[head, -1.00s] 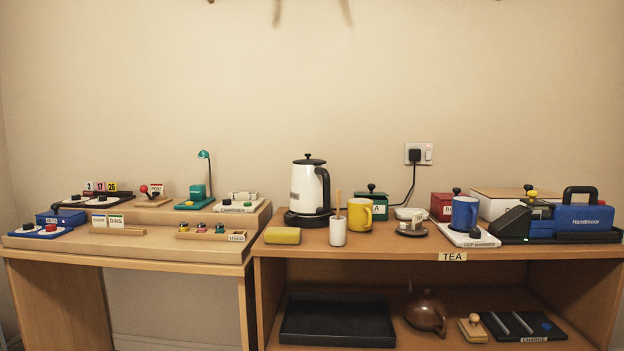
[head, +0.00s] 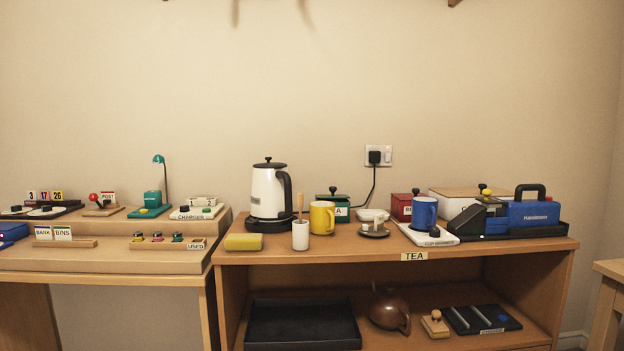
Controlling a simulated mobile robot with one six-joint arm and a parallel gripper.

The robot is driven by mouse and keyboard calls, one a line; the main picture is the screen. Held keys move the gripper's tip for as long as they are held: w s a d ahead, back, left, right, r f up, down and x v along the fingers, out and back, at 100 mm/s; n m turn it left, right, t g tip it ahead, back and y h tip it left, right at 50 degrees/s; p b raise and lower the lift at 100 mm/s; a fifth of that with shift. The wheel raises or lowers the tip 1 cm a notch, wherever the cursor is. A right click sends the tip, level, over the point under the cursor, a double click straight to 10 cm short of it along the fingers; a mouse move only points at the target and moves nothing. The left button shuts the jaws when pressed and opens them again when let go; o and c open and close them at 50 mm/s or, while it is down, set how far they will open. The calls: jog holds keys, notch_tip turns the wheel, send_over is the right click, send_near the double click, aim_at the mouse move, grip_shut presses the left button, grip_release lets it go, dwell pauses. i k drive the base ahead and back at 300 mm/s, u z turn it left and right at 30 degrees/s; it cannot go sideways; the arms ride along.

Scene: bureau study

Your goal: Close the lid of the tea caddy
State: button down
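A green box (head: 341,200) with a black knob on top stands on the upper board of the tea shelf, behind the yellow mug (head: 322,218). Its white label is partly covered by the mug, with only a letter A showing, so it looks like the tea caddy. It is too small and too far to tell how its lid sits. A red box (head: 401,207) with a dark knob and a partly hidden label stands to its right, behind the blue mug (head: 424,211). My gripper is not in view.
A kettle (head: 267,192) stands left of the green box. A white cup with a stick (head: 300,235), a yellow sponge (head: 243,242) and a saucer (head: 374,232) are near the front. A wooden table (head: 612,268) stands at the far right.

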aim_at(332, 189)
jog(key=i, duration=1)
